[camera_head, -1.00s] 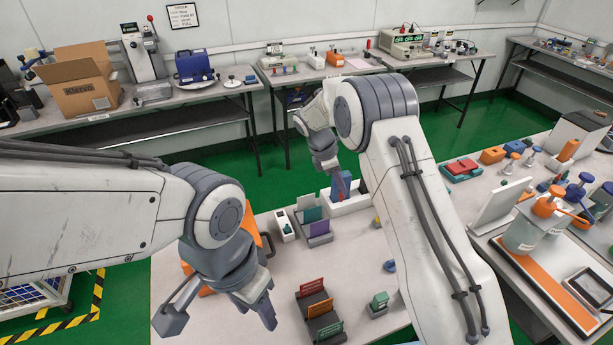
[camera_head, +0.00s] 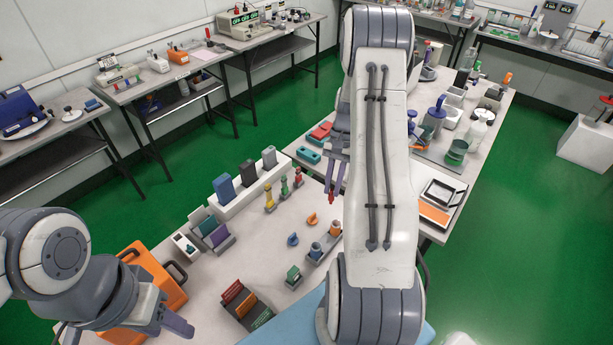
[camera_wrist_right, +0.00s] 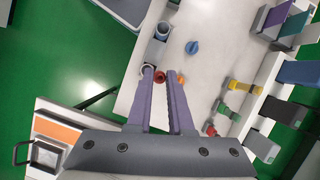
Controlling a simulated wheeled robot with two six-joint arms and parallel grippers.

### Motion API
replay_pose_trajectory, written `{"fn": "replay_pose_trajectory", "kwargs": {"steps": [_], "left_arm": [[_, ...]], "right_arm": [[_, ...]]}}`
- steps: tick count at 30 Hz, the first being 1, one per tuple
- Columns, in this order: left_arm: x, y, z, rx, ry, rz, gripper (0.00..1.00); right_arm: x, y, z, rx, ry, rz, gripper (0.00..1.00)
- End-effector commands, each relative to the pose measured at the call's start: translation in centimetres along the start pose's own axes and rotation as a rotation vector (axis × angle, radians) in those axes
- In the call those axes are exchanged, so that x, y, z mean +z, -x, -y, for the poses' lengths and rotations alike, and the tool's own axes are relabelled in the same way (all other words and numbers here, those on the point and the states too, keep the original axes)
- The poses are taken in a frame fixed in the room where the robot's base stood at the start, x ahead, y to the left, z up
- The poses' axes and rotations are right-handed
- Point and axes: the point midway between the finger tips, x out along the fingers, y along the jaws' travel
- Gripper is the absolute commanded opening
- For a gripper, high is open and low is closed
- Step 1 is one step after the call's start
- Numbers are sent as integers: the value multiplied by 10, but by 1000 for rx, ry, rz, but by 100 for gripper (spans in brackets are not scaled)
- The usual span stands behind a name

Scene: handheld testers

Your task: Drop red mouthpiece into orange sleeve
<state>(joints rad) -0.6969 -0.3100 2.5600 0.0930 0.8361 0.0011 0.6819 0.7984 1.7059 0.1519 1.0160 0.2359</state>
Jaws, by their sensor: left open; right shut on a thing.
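My right gripper (camera_head: 332,185) points down and is shut on the small red mouthpiece (camera_head: 333,198), held between its fingertips. The red mouthpiece also shows in the wrist view (camera_wrist_right: 159,77). The orange sleeve (camera_head: 335,229) stands upright in a grey holder, below the held mouthpiece in the head view and partly covered by my right arm. In the wrist view a pale round sleeve opening (camera_wrist_right: 147,70) lies by the left fingertip; its colour is unclear. My left gripper (camera_head: 128,330) is open and empty at the lower left, partly cut off.
A blue-grey sleeve (camera_head: 315,251) stands in the same holder. Loose orange (camera_head: 312,218) and blue (camera_head: 292,239) mouthpieces lie beside it. Yellow (camera_head: 269,198), green (camera_head: 284,188) and red (camera_head: 298,177) testers stand behind. An orange case (camera_head: 150,285) lies left.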

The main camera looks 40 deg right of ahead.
Motion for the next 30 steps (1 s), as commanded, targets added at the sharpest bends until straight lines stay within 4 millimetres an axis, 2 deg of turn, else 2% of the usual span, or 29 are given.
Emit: {"fn": "replay_pose_trajectory", "kwargs": {"steps": [3,11,17,30], "left_arm": [[0,8,0,0,0,0,50],[0,6,0,0,0,0,50],[0,-7,0,0,-1,0,50],[3,-53,4,0,-2,0,50]], "right_arm": [[5,6,-18,-65,-157,0,0],[5,3,-27,-109,-263,-1,0],[-1,-10,-26,-107,-260,-1,0],[-21,-59,-26,-106,-257,-1,0]]}}
